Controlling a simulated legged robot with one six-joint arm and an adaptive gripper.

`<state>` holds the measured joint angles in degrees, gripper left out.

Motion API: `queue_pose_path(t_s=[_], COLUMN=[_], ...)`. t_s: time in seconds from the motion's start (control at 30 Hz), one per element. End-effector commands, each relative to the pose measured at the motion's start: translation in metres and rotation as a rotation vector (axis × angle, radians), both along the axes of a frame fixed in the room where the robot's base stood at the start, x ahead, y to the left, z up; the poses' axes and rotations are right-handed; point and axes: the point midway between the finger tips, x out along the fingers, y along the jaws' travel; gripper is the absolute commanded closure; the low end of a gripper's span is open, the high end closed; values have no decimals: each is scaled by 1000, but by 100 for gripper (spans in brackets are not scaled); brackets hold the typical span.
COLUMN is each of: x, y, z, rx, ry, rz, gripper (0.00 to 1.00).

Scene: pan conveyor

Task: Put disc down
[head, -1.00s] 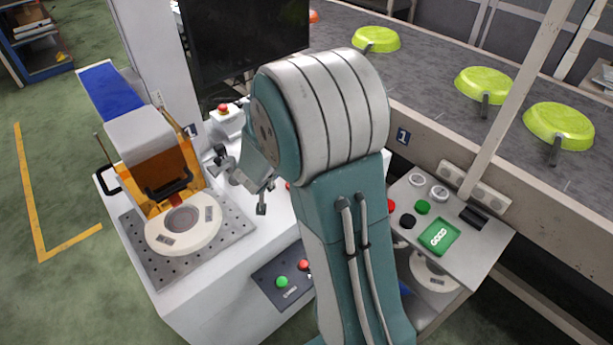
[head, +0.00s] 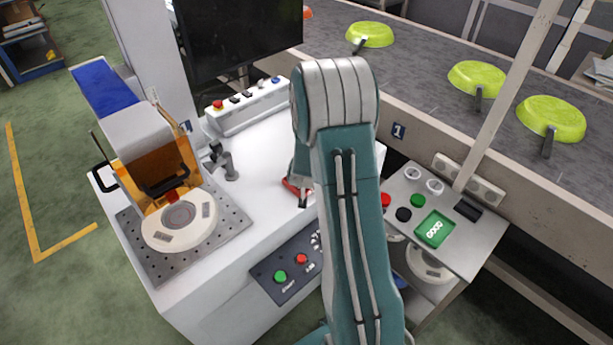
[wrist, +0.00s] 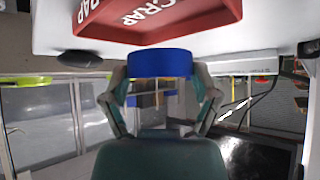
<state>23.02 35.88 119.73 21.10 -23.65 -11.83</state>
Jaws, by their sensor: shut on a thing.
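In the wrist view a blue disc (wrist: 160,63) sits between the fingertips of my gripper (wrist: 160,75), which is shut on it. A red tray marked SCRAP (wrist: 150,25) lies on the white surface right beside the disc in that view; I cannot tell whether they touch. In the head view my arm hides the disc and most of my gripper; only a dark finger part (head: 303,200) shows left of the arm. A small piece of the red tray (head: 291,187) shows there too.
A white ring fixture (head: 205,222) stands on a perforated plate at the left. A dark grey device (head: 229,168) stands on the white table (head: 255,155). A green GOOD tray (head: 434,230) is on the right-hand panel. Green pans (head: 477,78) sit on the conveyor behind.

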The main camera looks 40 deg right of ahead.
Motion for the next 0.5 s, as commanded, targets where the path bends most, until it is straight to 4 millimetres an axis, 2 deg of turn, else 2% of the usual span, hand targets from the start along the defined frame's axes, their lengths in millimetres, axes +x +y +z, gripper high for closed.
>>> queue_pose_path(t_s=[0.1, 0.27, 0.5], x=[-1, 0, 0], y=[-12, -9, -9], z=[-14, -37, -40], rx=[2, 2, 1], ry=[2, 2, -2], rz=[-3, 0, 0], gripper=[75, 75, 75])
